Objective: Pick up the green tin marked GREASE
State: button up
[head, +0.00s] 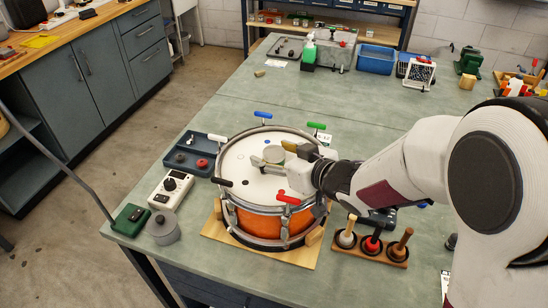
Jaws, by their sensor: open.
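No GREASE marking is readable in the head view. A small round pale grey-green thing (274,153) shows at my gripper's fingers, over the drum's white head; I cannot tell whether it is the tin. My gripper (268,160) is open above the drum head, with its fingers close to this round thing. I cannot tell whether they touch it. My gripper's body hides part of the drum head's right side. The orange snare drum (265,222) stands on a wooden board (225,234), with several coloured-handled keys around its rim.
Left of the drum are a dark tray (187,160), a white meter (171,188), a grey round container (163,228) and a green box (131,219). A wooden rack (371,250) stands at right. A green bottle (309,53) and blue bin (376,60) are far back. The bench middle is clear.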

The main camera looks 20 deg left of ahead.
aim_at(275, 152)
jog(key=c, duration=1.2)
jog(key=shift+c, duration=0.2)
jog(key=shift+r, duration=0.1)
jog(key=shift+r, duration=4.9)
